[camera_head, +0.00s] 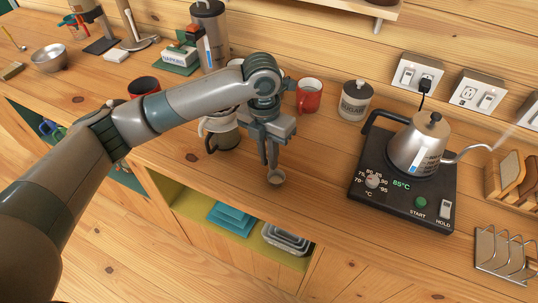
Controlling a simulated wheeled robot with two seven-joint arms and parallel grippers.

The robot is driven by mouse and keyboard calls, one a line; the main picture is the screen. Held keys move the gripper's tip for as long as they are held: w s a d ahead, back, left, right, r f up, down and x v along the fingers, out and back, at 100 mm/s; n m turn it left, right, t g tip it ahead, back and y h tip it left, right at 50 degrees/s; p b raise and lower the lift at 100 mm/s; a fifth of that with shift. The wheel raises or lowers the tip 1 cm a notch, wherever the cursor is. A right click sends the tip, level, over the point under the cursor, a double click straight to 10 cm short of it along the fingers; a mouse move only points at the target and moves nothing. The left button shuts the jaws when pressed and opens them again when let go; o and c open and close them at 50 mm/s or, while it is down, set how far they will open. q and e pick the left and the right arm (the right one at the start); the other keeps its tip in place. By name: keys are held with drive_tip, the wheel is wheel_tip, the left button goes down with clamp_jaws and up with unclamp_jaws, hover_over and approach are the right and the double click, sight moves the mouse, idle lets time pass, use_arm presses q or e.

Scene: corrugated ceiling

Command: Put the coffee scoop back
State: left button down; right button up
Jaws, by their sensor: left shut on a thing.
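My left gripper (272,160) points down over the wooden counter (315,190), near its front edge. It is shut on the coffee scoop (277,177), whose small round bowl shows just below the fingertips. The scoop's handle is mostly hidden by the fingers, and I cannot tell whether the bowl touches the counter. A tall steel-and-dark canister (211,40) stands at the back, behind my left arm; its label is too small to read. My right gripper is not in view.
A red mug (309,96) and a sugar jar (355,100) stand behind the gripper. A steaming kettle (418,147) sits on its black base to the right. A white-and-dark pot (222,134) is close on the left. Counter between gripper and base is clear.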

use_arm(q)
drive_tip(key=shift+f, duration=0.1)
drive_tip(key=c, duration=1.8)
unclamp_jaws()
drive_tip(key=r+b, duration=0.1)
drive_tip(key=r, duration=0.2)
drive_tip(key=r+b, duration=0.1)
drive_tip(key=r, duration=0.3)
drive_tip(key=r+b, duration=0.1)
drive_tip(key=r, duration=0.3)
drive_tip(key=shift+w+a+r, duration=0.1)
drive_tip(key=shift+w+a, duration=0.15)
drive_tip(key=shift+a, duration=0.05)
drive_tip(key=shift+r+b, duration=0.3)
drive_tip(key=shift+r, duration=0.25)
